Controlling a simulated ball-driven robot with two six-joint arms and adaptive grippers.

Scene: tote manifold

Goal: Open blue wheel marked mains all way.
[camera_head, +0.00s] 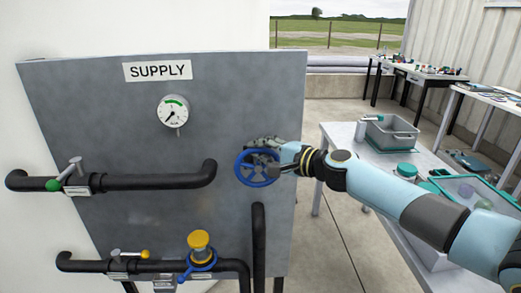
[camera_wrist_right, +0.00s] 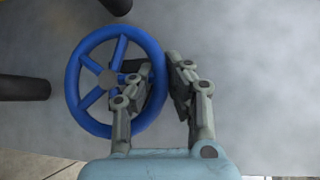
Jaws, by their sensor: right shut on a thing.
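The blue wheel (camera_head: 257,168) is mounted upright at the right side of a grey panel, at the end of the upper black pipe. In the right wrist view the blue wheel (camera_wrist_right: 72,84) shows its full rim, spokes and grey hub. My right gripper (camera_head: 264,150) is at the wheel's upper right rim. In the wrist view my right gripper (camera_wrist_right: 168,82) is shut on the rim, with one finger inside the ring and the other outside it. No mains label is readable on the wheel. My left gripper is not in view.
The grey panel (camera_head: 120,110) bears a SUPPLY sign (camera_head: 157,71), a gauge (camera_head: 173,111), a green-knobbed lever (camera_head: 62,180), a yellow-knobbed lever (camera_head: 140,254) and a yellow-topped valve (camera_head: 199,245). A white table (camera_head: 343,140) with a grey tote (camera_head: 390,133) stands right.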

